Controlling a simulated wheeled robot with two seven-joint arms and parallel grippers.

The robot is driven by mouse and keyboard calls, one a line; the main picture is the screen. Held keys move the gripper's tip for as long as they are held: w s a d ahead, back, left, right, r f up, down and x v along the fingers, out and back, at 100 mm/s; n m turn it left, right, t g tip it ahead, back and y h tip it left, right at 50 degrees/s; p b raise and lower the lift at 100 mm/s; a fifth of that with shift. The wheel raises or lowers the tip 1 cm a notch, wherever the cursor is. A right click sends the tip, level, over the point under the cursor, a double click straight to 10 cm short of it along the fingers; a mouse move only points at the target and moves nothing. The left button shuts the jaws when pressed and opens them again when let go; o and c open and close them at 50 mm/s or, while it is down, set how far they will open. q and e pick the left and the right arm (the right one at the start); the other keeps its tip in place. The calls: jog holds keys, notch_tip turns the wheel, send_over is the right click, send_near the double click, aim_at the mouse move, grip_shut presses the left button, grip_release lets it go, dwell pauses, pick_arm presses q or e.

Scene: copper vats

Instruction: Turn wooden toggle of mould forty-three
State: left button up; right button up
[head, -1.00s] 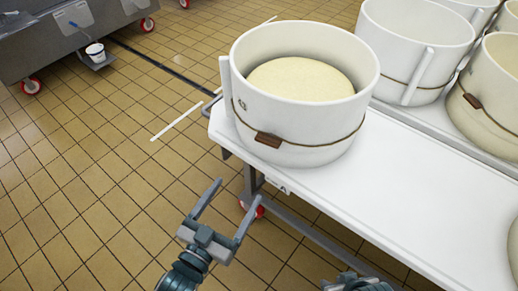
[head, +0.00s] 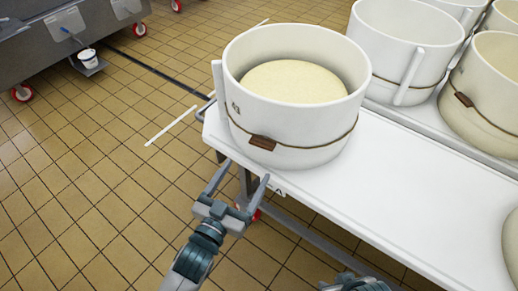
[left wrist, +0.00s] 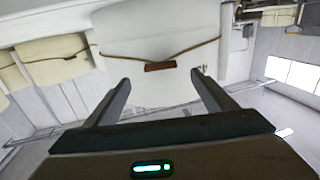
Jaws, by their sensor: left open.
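Mould forty-three (head: 300,105) is a white round tub marked 43, with a pale cheese inside, at the near left corner of the table. A cord runs around it and carries the brown wooden toggle (head: 263,142) on the near side. My left gripper (head: 242,173) is open and empty, just below and in front of the toggle and apart from it. In the left wrist view the toggle (left wrist: 160,67) shows beyond and between the two open fingers (left wrist: 160,82). My right arm shows only in part at the bottom edge, and its fingers cannot be made out.
The white table (head: 400,190) is bare in front of the mould. More white moulds with cords (head: 405,50) stand behind and to the right. A grey wheeled vat (head: 50,40) is at the far left, with open tiled floor between.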

aim_at(263, 143)
pick_arm(q)
jog(key=x, duration=0.9)
jog(key=shift+w, duration=0.35)
jog(key=shift+d, duration=0.15)
jog(key=c, duration=1.1)
jog(key=shift+o, duration=0.2)
